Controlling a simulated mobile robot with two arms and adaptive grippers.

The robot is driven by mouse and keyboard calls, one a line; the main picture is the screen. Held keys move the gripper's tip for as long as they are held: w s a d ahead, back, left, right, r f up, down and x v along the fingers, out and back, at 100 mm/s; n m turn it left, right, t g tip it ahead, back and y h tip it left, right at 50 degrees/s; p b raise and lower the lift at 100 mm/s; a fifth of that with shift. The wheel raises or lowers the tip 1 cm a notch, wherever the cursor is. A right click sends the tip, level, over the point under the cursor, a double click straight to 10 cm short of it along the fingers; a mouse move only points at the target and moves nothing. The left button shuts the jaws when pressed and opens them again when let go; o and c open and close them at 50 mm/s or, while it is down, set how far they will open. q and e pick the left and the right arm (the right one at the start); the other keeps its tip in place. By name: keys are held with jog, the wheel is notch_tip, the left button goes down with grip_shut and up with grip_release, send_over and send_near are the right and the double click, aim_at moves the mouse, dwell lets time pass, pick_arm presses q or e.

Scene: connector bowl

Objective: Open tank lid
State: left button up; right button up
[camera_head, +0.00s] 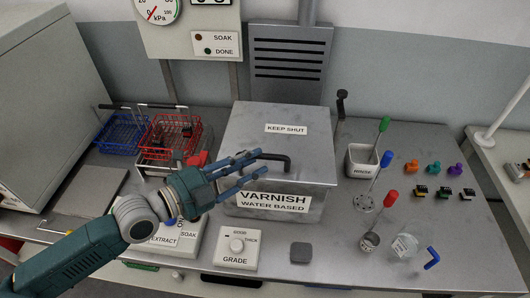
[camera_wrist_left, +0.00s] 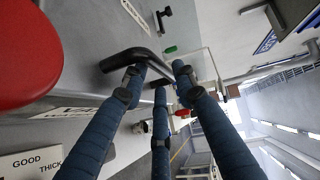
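The grey metal tank (camera_head: 312,205) stands in the middle of the bench, with a VARNISH label on its front. Its lid (camera_head: 300,110) is shut and carries a KEEP SHUT label. A black bar handle (camera_head: 284,158) sits at the lid's front edge; it also shows in the left wrist view (camera_wrist_left: 128,57). My left gripper (camera_head: 254,165) is at the handle's left end. Its blue fingers, seen in the left wrist view (camera_wrist_left: 162,74), are spread and overlap the handle's bend; contact is unclear. My right gripper is not in view.
Red (camera_head: 168,132) and blue (camera_head: 122,133) wire baskets stand left of the tank. A GRADE dial box (camera_head: 237,262) and a dark grey block (camera_head: 300,253) lie in front. A rinse cup (camera_head: 360,160) and several coloured connectors stand to the right. A vented duct (camera_head: 290,65) rises behind.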

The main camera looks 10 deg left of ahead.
aim_at(264, 158)
pick_arm(q)
jog(key=p+x, duration=0.1)
jog(key=x, duration=0.3)
jog(key=shift+d+r, duration=0.1)
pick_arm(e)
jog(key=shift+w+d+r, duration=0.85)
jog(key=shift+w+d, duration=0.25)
pick_arm(q)
jog(key=shift+c, duration=0.5)
